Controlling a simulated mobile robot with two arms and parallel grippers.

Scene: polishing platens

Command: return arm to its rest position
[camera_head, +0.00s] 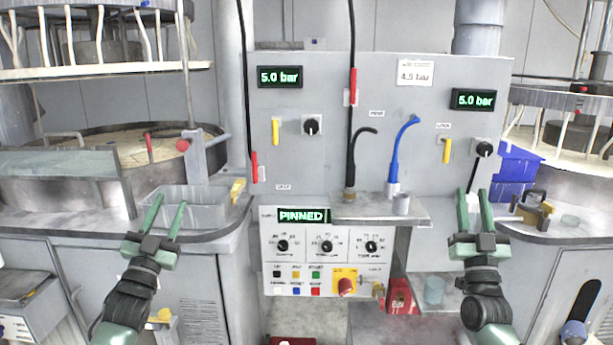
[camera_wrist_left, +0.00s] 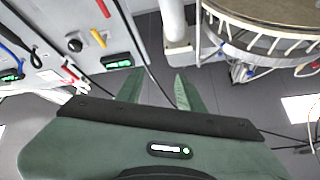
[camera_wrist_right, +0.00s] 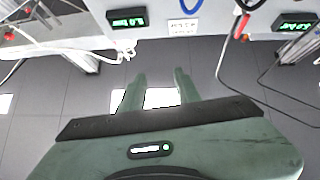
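My left gripper (camera_head: 165,217) is in the left part of the head view, in front of the grey bin and the left bench. Its two green fingers are apart with nothing between them; the left wrist view shows the same open fingers (camera_wrist_left: 158,92). My right gripper (camera_head: 472,212) is right of the control panel, in front of the right bench. Its green fingers are apart and empty, and they show open in the right wrist view (camera_wrist_right: 158,92). Both grippers point upward in the head view.
A grey control panel (camera_head: 290,165) stands in the middle, with pressure displays, knobs, yellow levers and a blue hose (camera_head: 401,150). A grey bin (camera_head: 205,215) and blue bins (camera_head: 513,172) stand on the side benches.

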